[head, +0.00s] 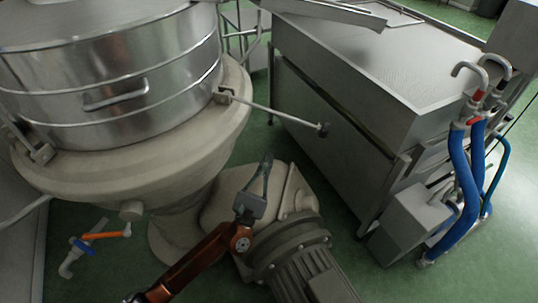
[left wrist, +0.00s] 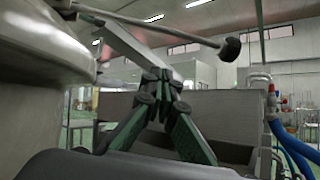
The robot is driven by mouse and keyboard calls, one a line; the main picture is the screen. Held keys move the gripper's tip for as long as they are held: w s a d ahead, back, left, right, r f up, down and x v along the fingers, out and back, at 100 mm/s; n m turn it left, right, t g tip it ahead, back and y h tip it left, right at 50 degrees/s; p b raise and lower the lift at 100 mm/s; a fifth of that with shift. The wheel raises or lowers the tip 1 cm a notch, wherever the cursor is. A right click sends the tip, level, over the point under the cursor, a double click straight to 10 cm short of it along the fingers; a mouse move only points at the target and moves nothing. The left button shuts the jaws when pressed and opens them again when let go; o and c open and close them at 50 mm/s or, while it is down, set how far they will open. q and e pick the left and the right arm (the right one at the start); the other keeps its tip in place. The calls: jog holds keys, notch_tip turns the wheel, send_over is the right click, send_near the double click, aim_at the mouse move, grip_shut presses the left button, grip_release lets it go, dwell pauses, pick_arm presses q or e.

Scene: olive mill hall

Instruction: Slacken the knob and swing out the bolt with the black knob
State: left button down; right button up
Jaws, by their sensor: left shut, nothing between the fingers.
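The bolt (head: 275,112) is a thin metal rod that runs from a bracket on the rim of the round steel machine out to the right. Its black knob (head: 323,129) is at the free end, clear of the machine's wall. The left wrist view shows the rod (left wrist: 150,27) crossing the top, with the knob (left wrist: 230,48) at its right end. My left gripper (head: 267,160) is shut and empty, below and left of the knob and apart from it. Its fingers (left wrist: 160,78) meet at the tips below the rod. My right gripper is not in view.
The steel drum (head: 120,95) sits on a wide cream rim (head: 130,175). A motor (head: 295,255) lies below my gripper. A large steel tank (head: 370,75) stands to the right, with blue hoses (head: 463,180) beside it. Free air lies between rim and tank.

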aim_at(272, 112)
pick_arm(q)
jog(key=w+d+r, duration=0.3)
jog(key=w+r, duration=0.3)
jog(key=r, duration=0.2)
jog(key=shift+w+p, duration=0.25)
jog(key=shift+p, duration=0.05)
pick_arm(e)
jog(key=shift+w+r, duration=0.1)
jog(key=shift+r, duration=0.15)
pick_arm(q)
jog(key=r+n+y, duration=0.1)
jog(key=n, duration=0.1)
jog(key=r+n+t+y+p, duration=0.1)
jog(key=r, duration=0.1)
jog(key=shift+s+d+r+n+y, duration=0.15)
jog(key=shift+d+n+y, duration=0.25)
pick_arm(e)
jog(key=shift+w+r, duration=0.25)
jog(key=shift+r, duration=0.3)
